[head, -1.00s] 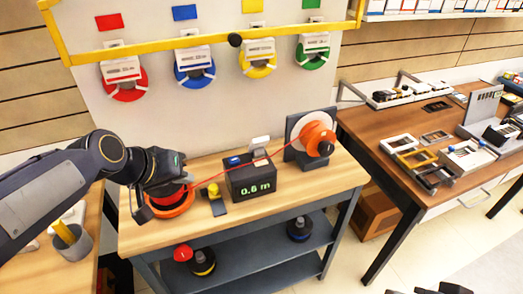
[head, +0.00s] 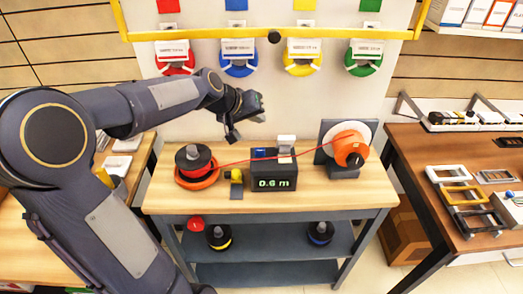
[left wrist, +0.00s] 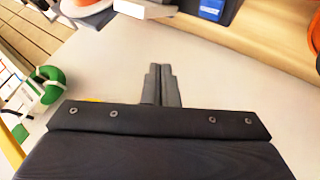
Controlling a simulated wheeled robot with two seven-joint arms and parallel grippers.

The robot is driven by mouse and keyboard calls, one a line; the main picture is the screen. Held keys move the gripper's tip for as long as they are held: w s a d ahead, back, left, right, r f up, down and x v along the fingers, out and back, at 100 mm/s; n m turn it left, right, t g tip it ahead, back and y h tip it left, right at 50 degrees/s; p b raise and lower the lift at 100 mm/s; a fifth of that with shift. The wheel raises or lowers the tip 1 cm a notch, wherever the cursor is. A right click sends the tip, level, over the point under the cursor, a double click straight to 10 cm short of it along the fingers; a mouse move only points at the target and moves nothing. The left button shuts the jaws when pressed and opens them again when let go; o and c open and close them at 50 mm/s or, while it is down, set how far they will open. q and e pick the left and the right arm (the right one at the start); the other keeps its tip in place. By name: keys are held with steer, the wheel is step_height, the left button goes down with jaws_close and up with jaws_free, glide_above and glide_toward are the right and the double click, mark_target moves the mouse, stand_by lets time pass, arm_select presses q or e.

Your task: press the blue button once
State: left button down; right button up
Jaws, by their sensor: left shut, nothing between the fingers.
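The blue button (head: 260,153) is on top of the black box (head: 273,177), whose display reads 0.6 m. The button also shows at the top of the left wrist view (left wrist: 211,8). My left gripper (head: 233,136) is shut and empty. It hangs up and to the left of the button in the head view, apart from it. Its closed fingers (left wrist: 161,72) point up the picture in the left wrist view. My right gripper is not in view.
A small yellow-topped piece (head: 237,178) sits beside the box. Colored spools hang on the wall panel behind. The bench front is bare.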

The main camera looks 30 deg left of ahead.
arm_select(q)
steer(key=b, duration=0.6)
glide_above(257, 153)
step_height(257, 153, down, 8)
steer(key=shift+w+r, duration=0.1)
steer(key=shift+f+b, duration=0.5)
steer(key=shift+b, duration=0.15)
steer(key=shift+f, duration=0.1)
stand_by(1.0)
steer(key=shift+f+b, duration=0.3)
steer(key=shift+b, duration=0.15)
steer(key=shift+f+b, duration=0.55)
stand_by(0.5)
steer(key=shift+r, duration=0.1)
steer(key=shift+r+p, duration=0.7)
steer(key=shift+r, duration=0.15)
steer(key=shift+r, duration=0.1)
